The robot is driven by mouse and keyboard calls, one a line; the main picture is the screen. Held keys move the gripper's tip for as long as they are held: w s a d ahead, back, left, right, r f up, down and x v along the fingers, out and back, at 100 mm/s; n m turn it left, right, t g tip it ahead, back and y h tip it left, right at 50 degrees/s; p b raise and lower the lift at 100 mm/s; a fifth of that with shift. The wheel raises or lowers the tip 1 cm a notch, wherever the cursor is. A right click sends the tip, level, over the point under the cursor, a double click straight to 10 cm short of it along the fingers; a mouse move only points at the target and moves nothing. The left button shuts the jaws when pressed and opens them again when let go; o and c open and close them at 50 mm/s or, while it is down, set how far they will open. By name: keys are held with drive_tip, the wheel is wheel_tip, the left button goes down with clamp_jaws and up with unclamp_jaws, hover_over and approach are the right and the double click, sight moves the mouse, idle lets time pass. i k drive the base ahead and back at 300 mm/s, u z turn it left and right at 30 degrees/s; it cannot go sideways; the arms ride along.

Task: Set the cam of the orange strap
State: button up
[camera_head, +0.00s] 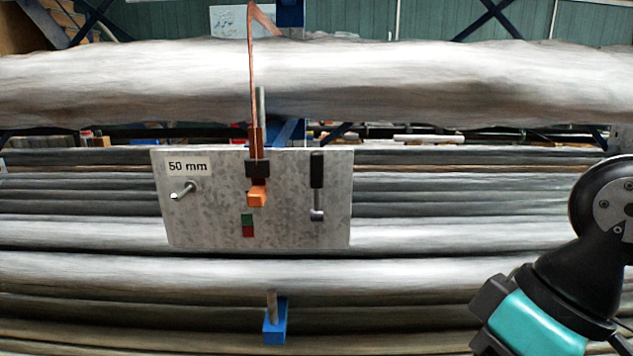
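The orange strap (253,90) hangs over the front of the upper thick grey bundle and runs down to a grey plate (205,225). At the plate it enters a black buckle-like piece (257,168), which looks like the cam. An orange end (257,195) sticks out just below this piece. Whether the cam is set cannot be told. A small green-over-red marker (247,225) lies below it. My arm, black with a teal section, reaches in at the lower right, well apart from the plate. My gripper's fingers do not show.
The plate carries a "50 mm" label (188,167), a metal pin (183,191) at left and a black-handled lever (317,182) at right, handle up. Long grey bundles lie behind and below. A blue block (274,332) juts out low in the middle.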

sight(316, 158)
drive_tip(key=z, duration=1.95)
drive_tip(key=k, duration=0.95)
drive_tip(key=u, duration=1.35)
drive_tip(key=i, duration=0.5)
drive_tip(key=u, duration=0.05)
